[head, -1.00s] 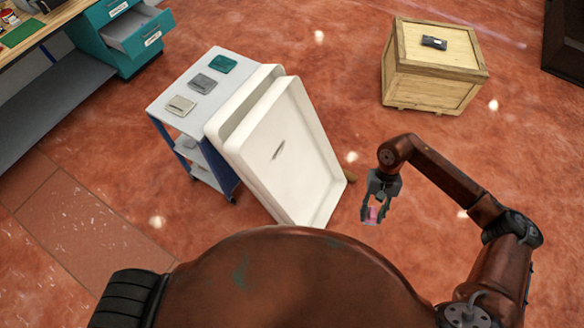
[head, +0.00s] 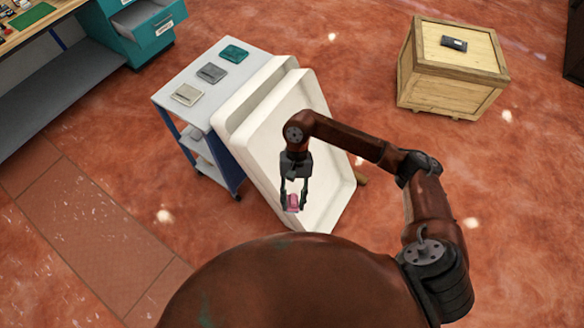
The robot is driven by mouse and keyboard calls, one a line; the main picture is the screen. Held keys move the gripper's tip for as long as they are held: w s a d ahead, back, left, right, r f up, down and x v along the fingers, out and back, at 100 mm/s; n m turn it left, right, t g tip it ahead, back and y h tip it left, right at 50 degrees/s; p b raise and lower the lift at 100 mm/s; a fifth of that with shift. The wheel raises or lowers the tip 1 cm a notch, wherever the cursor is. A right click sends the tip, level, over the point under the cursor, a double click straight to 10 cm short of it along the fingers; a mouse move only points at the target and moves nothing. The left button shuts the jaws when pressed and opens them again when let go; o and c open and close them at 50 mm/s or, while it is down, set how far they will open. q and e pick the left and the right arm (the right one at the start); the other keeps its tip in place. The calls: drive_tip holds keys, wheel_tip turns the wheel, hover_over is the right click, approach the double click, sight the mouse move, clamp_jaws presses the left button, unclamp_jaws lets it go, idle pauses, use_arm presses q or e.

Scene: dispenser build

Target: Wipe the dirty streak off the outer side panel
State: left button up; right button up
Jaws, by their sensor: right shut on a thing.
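The white outer side panel (head: 262,170) leans tilted against the cart, a second white panel behind it. My right gripper (head: 293,203) is in front of the panel's lower middle, pointing down. It is shut on a pink sponge-like block (head: 293,203). I cannot tell whether the block touches the panel. The dark streak is not visible now; my right arm covers the part of the panel where it showed earlier. My left gripper is not in view.
The cart (head: 205,110) bears three small flat pieces: beige, grey and teal. A wooden crate (head: 450,82) with a dark device on top stands at the right. A workbench with a teal drawer cabinet (head: 145,35) is at the upper left. Red floor between is clear.

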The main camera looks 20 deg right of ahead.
drive_tip(key=w+a+f+m+y+b, duration=0.1)
drive_tip(key=a+f+m+y+b, duration=0.3)
drive_tip(key=b, duration=0.3)
drive_tip(key=w+d+f+m+t+y+b, duration=0.3)
drive_tip(key=w+d+f+m+t+b, duration=0.35)
drive_tip(key=w+b, duration=0.3)
drive_tip(key=w+d+f+m+t+y+b, duration=0.3)
drive_tip(key=w+d+f+m+t+b, duration=0.2)
drive_tip(key=w+d+f+t+b, duration=0.35)
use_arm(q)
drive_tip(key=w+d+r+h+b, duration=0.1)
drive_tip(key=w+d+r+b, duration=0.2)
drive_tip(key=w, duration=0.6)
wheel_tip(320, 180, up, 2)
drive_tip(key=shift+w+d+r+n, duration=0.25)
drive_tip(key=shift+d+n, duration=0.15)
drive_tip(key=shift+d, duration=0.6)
use_arm(e)
drive_tip(key=w+a+f+n, duration=0.1)
drive_tip(key=w+a+f, duration=0.2)
drive_tip(key=w+f, duration=0.7)
drive_tip(key=shift+w+a+f+g+y, duration=0.25)
drive_tip(key=shift+w+a+g+y, duration=0.15)
drive_tip(key=shift+w, duration=0.5)
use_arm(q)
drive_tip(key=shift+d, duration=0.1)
